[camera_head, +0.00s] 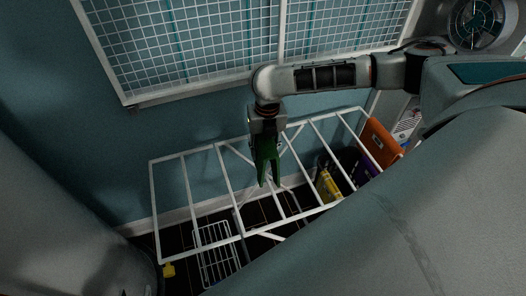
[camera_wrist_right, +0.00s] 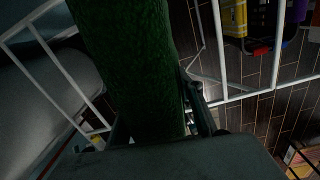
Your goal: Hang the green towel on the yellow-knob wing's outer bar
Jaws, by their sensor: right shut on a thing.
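The green towel (camera_head: 267,160) hangs narrow and folded from my right gripper (camera_head: 268,116), which is shut on it. The towel is above the middle of the white drying rack (camera_head: 222,171) in the head view; whether it touches a bar, I cannot tell. In the right wrist view the towel (camera_wrist_right: 128,60) fills the middle between the fingers, with white bars on both sides. A yellow knob (camera_head: 168,270) shows below the rack's left end, whose end bar (camera_head: 154,205) looks bare. My left gripper is not in view.
A wall grid (camera_head: 200,45) is mounted above the rack. A white wire shelf (camera_head: 217,255) is low under the rack's left part. An orange object (camera_head: 380,143), a yellow one (camera_head: 329,187) and a purple one (camera_head: 364,169) are at the right. A fan (camera_head: 476,22) is at the top right.

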